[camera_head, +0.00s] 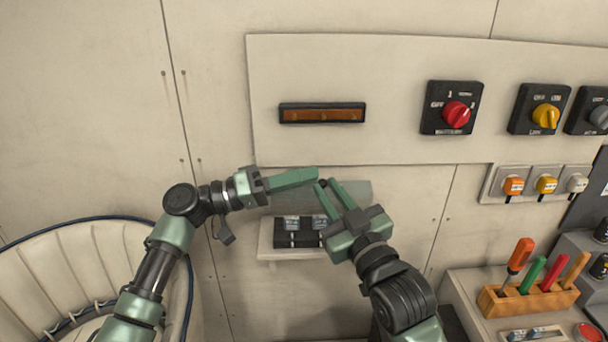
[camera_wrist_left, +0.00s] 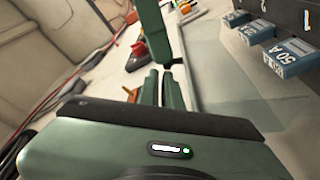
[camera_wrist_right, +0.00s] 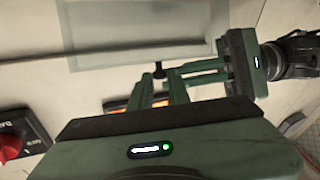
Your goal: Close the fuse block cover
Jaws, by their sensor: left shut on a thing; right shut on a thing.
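The fuse block (camera_head: 300,232) is a dark block with blue-labelled fuses (camera_wrist_left: 290,55) on a pale wall ledge. Its clear cover (camera_head: 352,190) stands open above the block and also shows in the right wrist view (camera_wrist_right: 140,25). A small black knob (camera_wrist_right: 158,71) is at the cover's edge. My left gripper (camera_head: 317,175) reaches in from the left and is shut at the knob. My right gripper (camera_head: 325,186) comes up from below right and is shut at the same knob, its tips meeting the left ones. The fingers partly hide the knob.
Above are an amber light bar (camera_head: 322,113) and a red rotary switch (camera_head: 457,114). At right a wooden rack (camera_head: 525,303) holds screwdriver-like tools. A padded seat (camera_head: 90,265) is at lower left. The wall around the block is mostly bare.

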